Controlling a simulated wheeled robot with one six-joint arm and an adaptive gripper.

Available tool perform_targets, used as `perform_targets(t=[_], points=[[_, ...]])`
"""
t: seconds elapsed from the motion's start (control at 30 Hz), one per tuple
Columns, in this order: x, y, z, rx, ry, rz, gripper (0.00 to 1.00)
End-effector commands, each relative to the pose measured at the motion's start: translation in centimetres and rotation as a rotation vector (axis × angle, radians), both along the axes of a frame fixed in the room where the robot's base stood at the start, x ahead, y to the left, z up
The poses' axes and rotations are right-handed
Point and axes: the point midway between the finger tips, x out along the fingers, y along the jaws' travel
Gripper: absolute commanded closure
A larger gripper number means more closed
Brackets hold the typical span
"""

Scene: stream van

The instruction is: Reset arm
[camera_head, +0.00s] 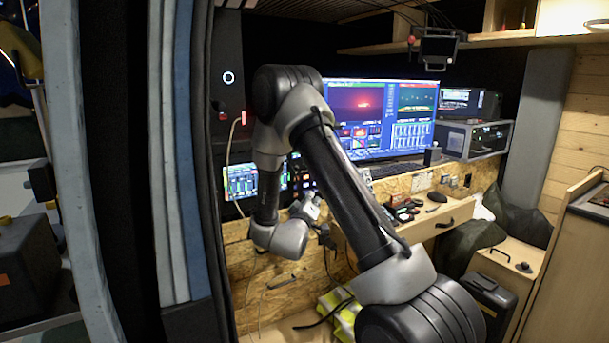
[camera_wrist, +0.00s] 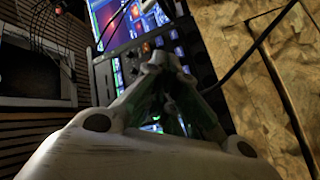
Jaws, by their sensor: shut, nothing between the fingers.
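My arm (camera_head: 340,180) reaches from the lower right up over the desk and bends down at the left. My gripper is at the end of it, small and partly hidden behind the wrist, in front of the chipboard desk front. In the wrist view my gripper (camera_wrist: 165,62) is shut with nothing between its fingers. It points toward a lit control panel and screen, apart from them as far as I can tell. A dark cable (camera_wrist: 250,45) runs close to its right side.
A wide monitor (camera_head: 395,105) stands on the desk. An open drawer (camera_head: 440,217) with small items juts out at the right. A black case (camera_head: 490,300) and a yellow-grey vest (camera_head: 345,312) are below. Curtains (camera_head: 180,150) hang close at the left. Loose cables hang by the desk front.

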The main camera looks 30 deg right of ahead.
Motion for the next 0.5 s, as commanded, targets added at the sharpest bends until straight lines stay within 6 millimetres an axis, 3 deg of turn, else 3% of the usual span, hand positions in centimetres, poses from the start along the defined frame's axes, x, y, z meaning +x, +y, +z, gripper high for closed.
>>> perform_targets(t=[0.27, 0.37, 0.47, 0.5], points=[[0.0, 0.0, -0.1, 0.019, -0.013, 0.002, 1.00], [0.6, 0.4, -2.6, 0.150, 0.012, 0.031, 1.00], [1.1, 2.2, -7.7, 0.368, 0.115, 0.095, 1.00], [0.8, 3.3, -10.3, 0.473, 0.181, 0.120, 1.00]])
